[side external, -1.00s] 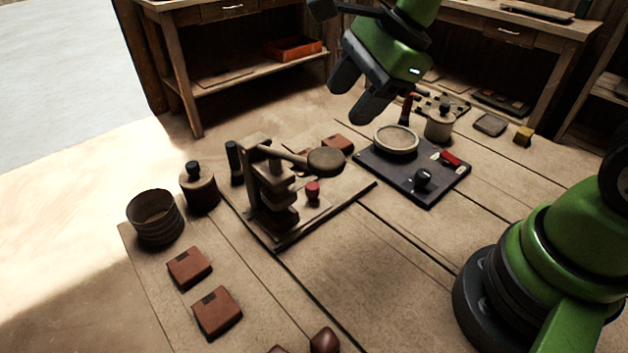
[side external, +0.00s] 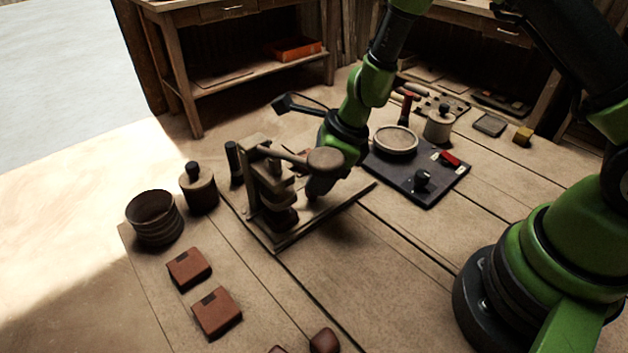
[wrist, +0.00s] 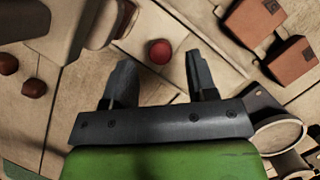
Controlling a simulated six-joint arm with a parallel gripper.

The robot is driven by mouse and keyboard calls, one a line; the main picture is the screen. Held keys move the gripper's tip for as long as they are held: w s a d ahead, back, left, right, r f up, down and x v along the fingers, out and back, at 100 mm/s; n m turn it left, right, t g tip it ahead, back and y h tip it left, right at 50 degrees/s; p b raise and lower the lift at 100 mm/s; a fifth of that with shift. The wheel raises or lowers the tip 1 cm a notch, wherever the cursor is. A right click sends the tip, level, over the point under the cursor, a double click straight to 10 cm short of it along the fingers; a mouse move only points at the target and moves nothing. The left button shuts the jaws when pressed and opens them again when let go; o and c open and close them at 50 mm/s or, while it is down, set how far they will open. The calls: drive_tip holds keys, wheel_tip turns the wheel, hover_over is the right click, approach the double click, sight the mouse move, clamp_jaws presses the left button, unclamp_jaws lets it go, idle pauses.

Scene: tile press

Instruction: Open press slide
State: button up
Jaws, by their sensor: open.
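The wooden press (side external: 268,190) stands on its base board left of centre in the side view, its lever ending in a round wooden head (side external: 326,160). Part of the press also fills the upper left of the wrist view (wrist: 62,30). A round red knob (wrist: 160,52) lies just beyond and between my fingertips in the wrist view; my gripper does not appear to touch it. My gripper (side external: 314,193) points down beside the press, partly behind the lever head, and is open and empty. In the side view the knob is hidden by my gripper and the lever.
A dark panel (side external: 405,187) with a round pale dish (side external: 396,139) lies right of the press. Two reddish tiles (side external: 188,268) (side external: 217,312) lie in front. A ribbed pot (side external: 154,218) and a lidded jar (side external: 199,188) stand at left.

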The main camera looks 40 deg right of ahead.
drive_tip(key=shift+x, duration=1.4)
clamp_jaws()
drive_tip(key=d, duration=1.1)
unclamp_jaws()
drive_tip(key=shift+a, duration=0.1)
